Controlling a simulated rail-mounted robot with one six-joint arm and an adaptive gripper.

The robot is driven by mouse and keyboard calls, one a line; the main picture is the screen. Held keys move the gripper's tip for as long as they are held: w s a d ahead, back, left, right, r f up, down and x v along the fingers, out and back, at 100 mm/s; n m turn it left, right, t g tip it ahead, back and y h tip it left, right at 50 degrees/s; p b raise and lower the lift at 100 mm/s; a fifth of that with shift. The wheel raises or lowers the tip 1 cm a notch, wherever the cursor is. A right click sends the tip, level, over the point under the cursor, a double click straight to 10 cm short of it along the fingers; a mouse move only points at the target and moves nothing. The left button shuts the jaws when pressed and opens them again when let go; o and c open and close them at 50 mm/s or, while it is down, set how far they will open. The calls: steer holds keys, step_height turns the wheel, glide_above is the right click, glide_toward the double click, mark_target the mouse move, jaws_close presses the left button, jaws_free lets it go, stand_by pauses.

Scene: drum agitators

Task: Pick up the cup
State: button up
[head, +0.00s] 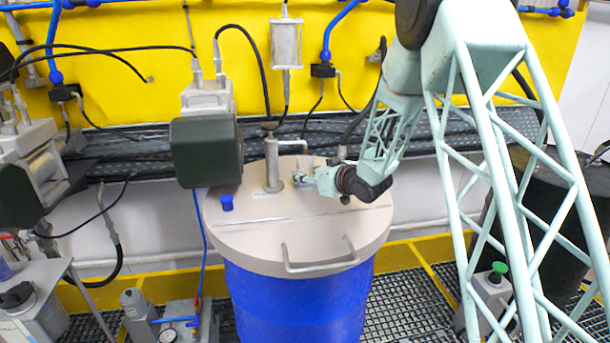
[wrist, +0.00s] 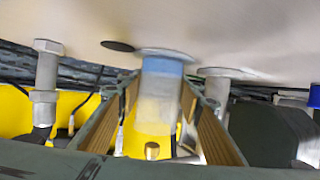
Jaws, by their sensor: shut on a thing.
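The cup (wrist: 160,92) is a pale, translucent cylinder with a blue band near its flared end. In the wrist view it sits between the two ridged finger pads of my gripper (wrist: 160,104), which is shut on it. The flared end is close to the beige drum lid (wrist: 240,25); I cannot tell whether it touches. In the head view my gripper (head: 305,179) is low over the rear middle of the lid (head: 275,236), and the cup is small and mostly hidden by it.
A grey upright pipe fitting (head: 272,165) stands on the lid just left of my gripper. A blue cap (head: 227,203) and a handle (head: 320,262) are also on the lid. A dark motor (head: 206,150) hangs at left.

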steer(key=shift+r, duration=0.35)
steer(key=shift+r, duration=0.45)
steer(key=shift+s+d+b, duration=0.2)
steer(key=shift+s+d, duration=1.6)
steer(key=shift+s, duration=0.55)
steer(key=shift+s+d+b, duration=0.25)
steer(key=shift+s+d, duration=1.55)
steer(key=shift+s, duration=0.6)
steer(key=shift+s+d+b, duration=0.2)
steer(key=shift+s+d, duration=1.6)
steer(key=shift+s, duration=0.55)
